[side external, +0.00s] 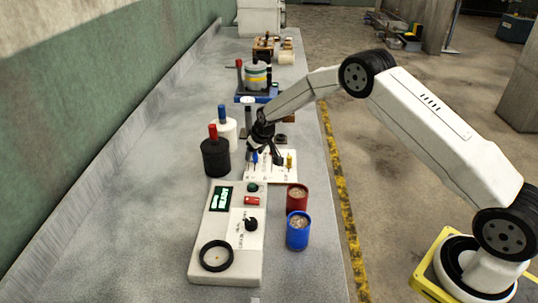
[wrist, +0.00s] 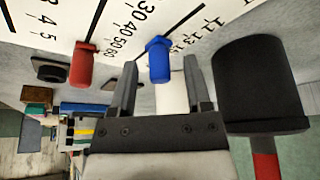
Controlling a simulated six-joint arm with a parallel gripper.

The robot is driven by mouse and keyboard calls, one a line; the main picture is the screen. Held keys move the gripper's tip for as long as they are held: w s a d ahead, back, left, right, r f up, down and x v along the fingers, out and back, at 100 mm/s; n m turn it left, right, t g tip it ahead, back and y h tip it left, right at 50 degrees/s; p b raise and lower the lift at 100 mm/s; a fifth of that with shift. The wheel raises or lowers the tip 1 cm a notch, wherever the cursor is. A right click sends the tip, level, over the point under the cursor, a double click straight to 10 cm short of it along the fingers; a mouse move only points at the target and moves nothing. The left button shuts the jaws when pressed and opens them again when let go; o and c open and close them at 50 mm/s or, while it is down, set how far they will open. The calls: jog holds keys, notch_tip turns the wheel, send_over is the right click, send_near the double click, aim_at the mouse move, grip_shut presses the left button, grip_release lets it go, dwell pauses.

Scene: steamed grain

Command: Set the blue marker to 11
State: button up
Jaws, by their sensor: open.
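The blue marker (wrist: 158,60) stands on a white scale board (side external: 256,178). In the wrist view it shows between the tips of my gripper's fingers (wrist: 160,68), with a gap on each side. Printed numbers 11, 13 and 15 show to its right and 30 to 60 to its left; its exact reading cannot be told. In the side view my gripper (side external: 265,152) is open, low over the board, and the blue marker (side external: 254,157) shows beside one finger. A red marker (wrist: 82,64) stands left of it in the wrist view, and a yellow marker (side external: 290,161) shows in the side view.
A black cylinder with a red top (side external: 216,158) and a white one with a blue top (side external: 227,130) stand close by. A control panel (side external: 228,240), a red cup (side external: 297,197) and a blue cup (side external: 297,231) stand in front. Bare bench lies left.

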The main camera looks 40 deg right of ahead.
jog(key=shift+f, duration=0.15)
grip_shut()
dwell(1.4)
